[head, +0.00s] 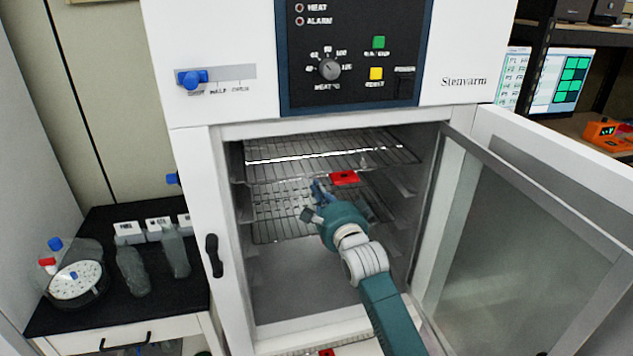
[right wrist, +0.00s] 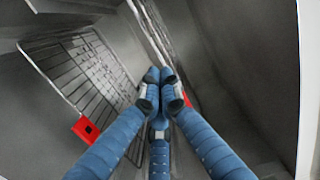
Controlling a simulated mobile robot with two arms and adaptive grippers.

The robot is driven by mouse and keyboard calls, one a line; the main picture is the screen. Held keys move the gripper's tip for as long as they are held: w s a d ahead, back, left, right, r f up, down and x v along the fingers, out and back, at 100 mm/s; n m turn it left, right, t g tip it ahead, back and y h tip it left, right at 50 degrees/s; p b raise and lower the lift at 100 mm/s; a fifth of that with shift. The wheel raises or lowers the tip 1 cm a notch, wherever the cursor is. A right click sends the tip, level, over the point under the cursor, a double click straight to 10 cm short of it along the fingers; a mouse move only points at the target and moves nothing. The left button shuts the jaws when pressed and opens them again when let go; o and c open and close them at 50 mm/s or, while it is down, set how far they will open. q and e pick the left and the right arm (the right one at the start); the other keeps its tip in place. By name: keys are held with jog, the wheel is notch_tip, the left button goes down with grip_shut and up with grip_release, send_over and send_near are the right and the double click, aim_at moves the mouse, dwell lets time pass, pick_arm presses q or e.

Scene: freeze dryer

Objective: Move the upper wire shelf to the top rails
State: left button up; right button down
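The upper wire shelf (head: 330,150) sits inside the open chamber, with a red tab (head: 344,178) on its front edge. In the right wrist view this shelf (right wrist: 152,32) is nearly edge-on, its tab (right wrist: 186,97) partly behind a finger. My right gripper (head: 314,200) is at the front edge, just left of the tab. In the right wrist view its fingertips (right wrist: 160,76) come together at that edge and look shut on it; the exact contact is hidden. The lower wire shelf (head: 275,222) is below, its red tab (right wrist: 85,130) clear in the wrist view. My left gripper is out of view.
The glass door (head: 530,250) stands open to the right, close to my right arm. Side rails (head: 405,208) line the chamber wall. A black-topped cabinet (head: 100,240) with bottles stands left. The chamber space below the lower shelf (head: 295,285) is empty.

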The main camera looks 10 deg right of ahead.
aim_at(306, 171)
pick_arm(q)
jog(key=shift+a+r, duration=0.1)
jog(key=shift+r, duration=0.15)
pick_arm(e)
jog(key=shift+w+a, duration=0.1)
jog(key=shift+w, duration=0.7)
jog(key=w+b, duration=0.2)
jog(key=w, duration=0.1)
jog(key=w+b, duration=0.1)
jog(key=w, duration=0.1)
jog(key=shift+w+a+f+b, duration=0.15)
jog(key=shift+w+a+b, duration=0.15)
jog(key=shift+b, duration=0.1)
jog(key=shift+w+a+r, duration=0.15)
jog(key=shift+w+r, duration=0.05)
jog(key=shift+w, duration=1.1)
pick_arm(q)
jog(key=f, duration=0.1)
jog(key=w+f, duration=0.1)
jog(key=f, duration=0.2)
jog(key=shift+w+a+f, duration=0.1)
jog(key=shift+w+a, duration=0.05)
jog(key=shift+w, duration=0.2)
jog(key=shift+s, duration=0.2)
